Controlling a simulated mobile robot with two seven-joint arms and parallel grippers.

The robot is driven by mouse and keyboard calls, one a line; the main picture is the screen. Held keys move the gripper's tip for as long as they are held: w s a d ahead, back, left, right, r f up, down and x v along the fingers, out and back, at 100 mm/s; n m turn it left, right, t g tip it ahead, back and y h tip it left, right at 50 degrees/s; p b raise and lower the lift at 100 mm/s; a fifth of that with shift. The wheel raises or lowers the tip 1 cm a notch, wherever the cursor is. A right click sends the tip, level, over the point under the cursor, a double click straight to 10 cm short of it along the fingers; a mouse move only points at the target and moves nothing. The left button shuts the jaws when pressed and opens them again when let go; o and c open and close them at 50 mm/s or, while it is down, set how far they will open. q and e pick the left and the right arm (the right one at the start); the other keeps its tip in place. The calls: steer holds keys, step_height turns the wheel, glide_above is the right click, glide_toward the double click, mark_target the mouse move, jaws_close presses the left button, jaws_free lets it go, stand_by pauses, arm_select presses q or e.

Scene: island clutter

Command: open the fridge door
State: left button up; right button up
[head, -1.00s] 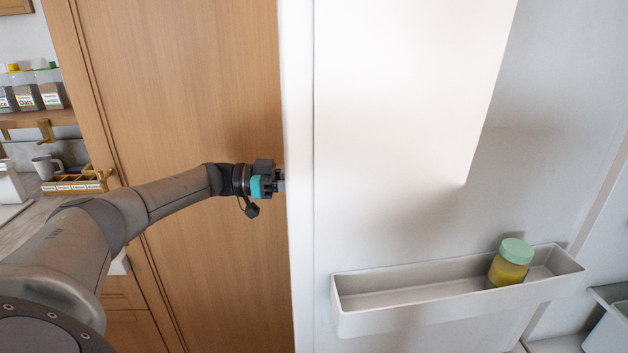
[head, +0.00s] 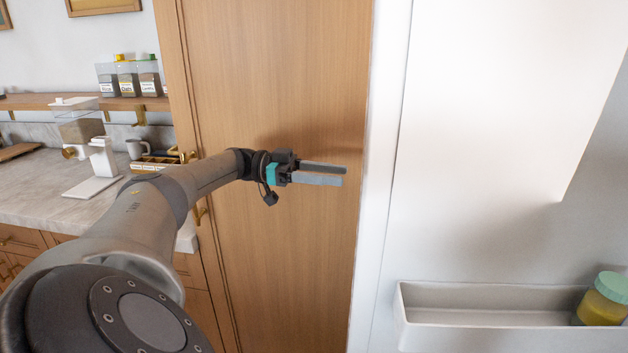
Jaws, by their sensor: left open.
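The fridge door (head: 480,130) stands open, with its white inner face towards me. A pale door bin (head: 480,318) on it holds a jar (head: 604,300) with a green lid and yellow contents. The door's white free edge (head: 380,180) runs upright through the middle of the view. My left gripper (head: 344,175) is open and empty, its two grey fingers pointing right. It is just left of the door edge, apart from it in the picture, in front of a wooden panel. My right gripper is not in view.
The tall wooden panel (head: 270,80) fills the space behind my left arm.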

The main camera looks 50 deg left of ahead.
arm_select(q)
steer(key=shift+b+v, duration=0.65)
steer(key=shift+v, duration=1.2)
